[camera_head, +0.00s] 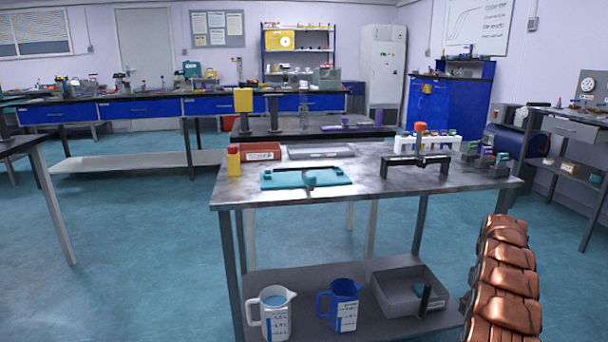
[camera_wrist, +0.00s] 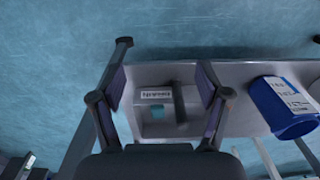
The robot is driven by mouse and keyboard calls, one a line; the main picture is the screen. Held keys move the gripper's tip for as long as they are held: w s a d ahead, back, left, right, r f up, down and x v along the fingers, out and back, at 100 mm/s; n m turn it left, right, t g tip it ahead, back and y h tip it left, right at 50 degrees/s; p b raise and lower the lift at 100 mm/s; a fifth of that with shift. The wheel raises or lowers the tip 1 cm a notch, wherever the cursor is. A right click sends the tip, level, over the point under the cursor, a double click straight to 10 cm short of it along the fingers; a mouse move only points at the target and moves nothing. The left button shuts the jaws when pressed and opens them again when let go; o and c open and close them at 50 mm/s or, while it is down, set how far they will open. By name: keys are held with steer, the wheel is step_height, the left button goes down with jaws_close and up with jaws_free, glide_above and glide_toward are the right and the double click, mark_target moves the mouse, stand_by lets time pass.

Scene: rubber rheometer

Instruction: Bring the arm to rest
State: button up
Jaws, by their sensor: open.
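My gripper (camera_wrist: 161,80) shows in the wrist view with its two fingers spread apart and nothing between them. Beyond the fingers is the grey open tray (camera_wrist: 187,134) on the table's lower shelf, seen partly behind them. The tray holds a small teal item (camera_wrist: 156,113) and a dark upright piece. I cannot tell exactly how far the fingers are from the tray. In the head view my copper-coloured, segmented arm (camera_head: 504,285) rises at the lower right, beside the table's right end. My gripper does not show in the head view.
The steel table (camera_head: 245,193) bears a teal plate (camera_head: 283,181), a black stand (camera_head: 402,163) and a white rack. Its lower shelf (camera_head: 385,332) holds a white jug (camera_head: 272,312), a blue jug (camera_head: 340,303) and the grey tray. Open floor lies left of the table.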

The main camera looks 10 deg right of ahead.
steer(key=s+a+r+p, duration=0.4)
steer(key=a+r+p, duration=0.5)
steer(key=a+r, duration=0.75)
steer(key=s+a+r+p, duration=0.3)
steer(key=a+r+p, duration=0.8)
steer(key=r, duration=0.8)
steer(key=s+a+r+g+p, duration=0.1)
steer(key=s+a+r+p, duration=0.7)
steer(key=s+a+r, duration=0.7)
steer(key=s+a+r+p, duration=0.1)
steer(key=s+p, duration=0.3)
steer(key=s, duration=0.5)
steer(key=s+a+r+p, duration=0.2)
steer(key=s+p, duration=0.3)
steer(key=s, duration=0.4)
steer(key=shift+a+r+g, duration=0.2)
steer(key=shift+r+g, duration=0.2)
steer(key=shift+r, duration=0.3)
